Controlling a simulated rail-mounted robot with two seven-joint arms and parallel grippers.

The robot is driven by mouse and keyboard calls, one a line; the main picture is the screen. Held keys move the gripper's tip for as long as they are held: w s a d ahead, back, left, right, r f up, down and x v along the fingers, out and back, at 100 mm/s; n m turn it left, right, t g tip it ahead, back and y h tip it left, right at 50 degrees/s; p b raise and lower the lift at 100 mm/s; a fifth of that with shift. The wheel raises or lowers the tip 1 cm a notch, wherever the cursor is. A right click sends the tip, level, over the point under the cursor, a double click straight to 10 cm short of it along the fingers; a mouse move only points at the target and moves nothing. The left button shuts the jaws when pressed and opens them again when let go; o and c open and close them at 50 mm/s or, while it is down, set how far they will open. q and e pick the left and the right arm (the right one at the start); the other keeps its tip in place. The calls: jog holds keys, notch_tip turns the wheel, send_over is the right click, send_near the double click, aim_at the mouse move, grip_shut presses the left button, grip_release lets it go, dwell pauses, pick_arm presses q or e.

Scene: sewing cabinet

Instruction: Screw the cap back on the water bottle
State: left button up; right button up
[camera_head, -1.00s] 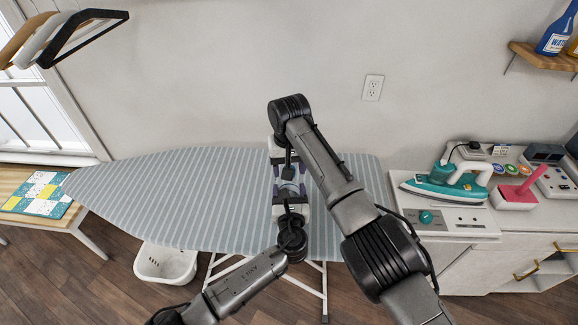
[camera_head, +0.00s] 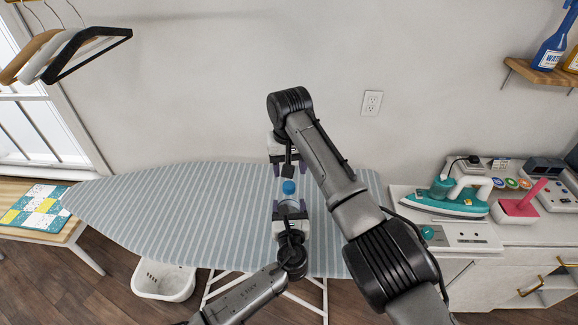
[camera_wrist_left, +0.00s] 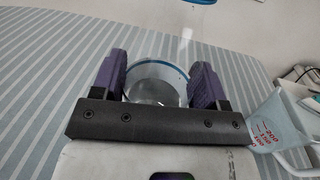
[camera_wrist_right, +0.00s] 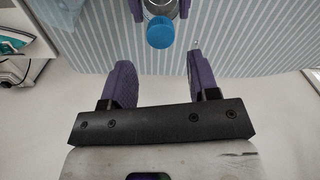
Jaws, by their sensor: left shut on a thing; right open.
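The water bottle (camera_head: 289,204) is clear and stands over the ironing board between the purple fingers of my left gripper (camera_head: 290,209), which is shut on it. Its clear body with a blue ring (camera_wrist_left: 155,70) also shows in the left wrist view. The blue cap (camera_head: 289,187) sits at the bottle's top end; how tightly it is seated, I cannot tell. The cap also shows in the right wrist view (camera_wrist_right: 160,33), with bottle and left fingers behind it. My right gripper (camera_wrist_right: 158,65) is open and empty, a little apart from the cap.
The striped ironing board (camera_head: 170,205) lies below, largely clear. A measuring cup (camera_wrist_left: 272,125) shows at the right of the left wrist view. A teal iron (camera_head: 445,203) stands on the cabinet at right. A white basket (camera_head: 163,281) is on the floor.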

aim_at(289, 185)
jog(key=n, duration=0.1)
jog(key=r+n, duration=0.2)
jog(key=n, duration=0.1)
jog(key=shift+d+r+h, duration=0.25)
jog(key=shift+d+h, duration=0.05)
jog(key=shift+s+a+n, duration=0.1)
jog(key=shift+a+n, duration=0.15)
jog(key=shift+n, duration=0.25)
jog(key=shift+a+n, duration=0.1)
jog(key=shift+n, duration=0.6)
jog(key=shift+f, duration=4.05)
jog(key=shift+c, duration=0.5)
